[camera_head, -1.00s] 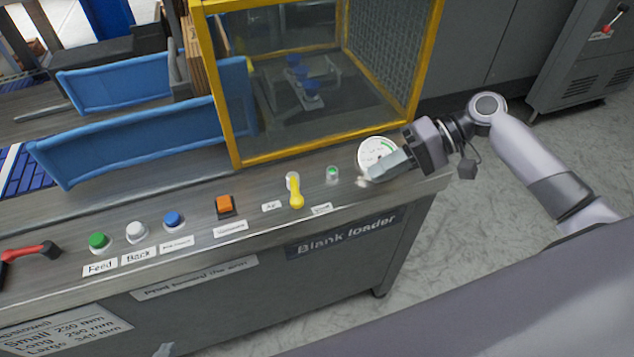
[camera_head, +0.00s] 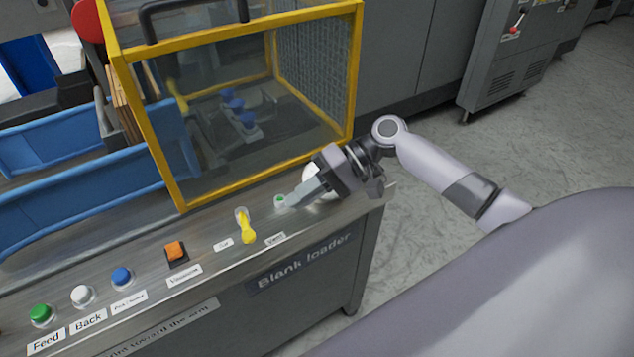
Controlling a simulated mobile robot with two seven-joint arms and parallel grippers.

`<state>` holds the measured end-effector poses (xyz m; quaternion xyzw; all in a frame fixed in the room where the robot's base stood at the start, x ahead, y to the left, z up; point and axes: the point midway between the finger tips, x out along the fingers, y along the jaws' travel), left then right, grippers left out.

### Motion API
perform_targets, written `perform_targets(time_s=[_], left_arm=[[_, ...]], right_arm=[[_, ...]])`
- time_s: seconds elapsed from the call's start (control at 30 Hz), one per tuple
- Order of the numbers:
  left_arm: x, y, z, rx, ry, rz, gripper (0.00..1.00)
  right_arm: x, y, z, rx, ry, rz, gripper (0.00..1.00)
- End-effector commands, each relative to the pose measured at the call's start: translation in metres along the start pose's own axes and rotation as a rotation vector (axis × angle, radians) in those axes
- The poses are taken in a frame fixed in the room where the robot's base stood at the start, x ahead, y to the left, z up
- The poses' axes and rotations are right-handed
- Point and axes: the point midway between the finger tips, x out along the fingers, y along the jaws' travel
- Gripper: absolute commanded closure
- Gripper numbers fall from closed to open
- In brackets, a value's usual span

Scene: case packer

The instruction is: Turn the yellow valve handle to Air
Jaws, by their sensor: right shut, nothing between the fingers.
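The yellow valve handle (camera_head: 247,229) is on the machine's panel, its thick end pointing toward the front edge, between two small white labels. The left label (camera_head: 223,244) seems to read "Air"; the right label (camera_head: 274,238) is too blurred to read surely. My right gripper (camera_head: 294,202) is shut and empty, to the right of the handle and apart from it. Its fingertips are beside a small green indicator (camera_head: 280,200). My left gripper is not in view.
A round gauge (camera_head: 309,176) is mostly hidden behind my right gripper. A yellow-framed guard (camera_head: 262,188) stands behind the valve. An orange switch (camera_head: 175,251) and blue (camera_head: 122,277), white (camera_head: 82,295) and green (camera_head: 41,314) buttons line the panel to the left.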

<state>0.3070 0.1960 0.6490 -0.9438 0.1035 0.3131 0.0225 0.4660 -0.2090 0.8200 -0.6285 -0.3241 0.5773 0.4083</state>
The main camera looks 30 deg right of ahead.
Motion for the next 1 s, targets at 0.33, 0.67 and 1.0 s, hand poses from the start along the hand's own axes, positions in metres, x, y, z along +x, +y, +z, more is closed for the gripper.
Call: perform_targets(time_s=[0.33, 0.67, 1.0], left_arm=[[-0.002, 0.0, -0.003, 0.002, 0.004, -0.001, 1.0], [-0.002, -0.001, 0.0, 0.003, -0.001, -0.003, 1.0], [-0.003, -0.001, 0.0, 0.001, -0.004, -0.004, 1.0]], right_arm=[[0.061, -0.009, 0.0, 0.0, 0.0, -0.001, 1.0], [0.073, -0.011, 0.0, 0.001, 0.001, 0.0, 1.0], [0.073, -0.012, 0.0, 0.001, 0.002, 0.0, 1.0]])
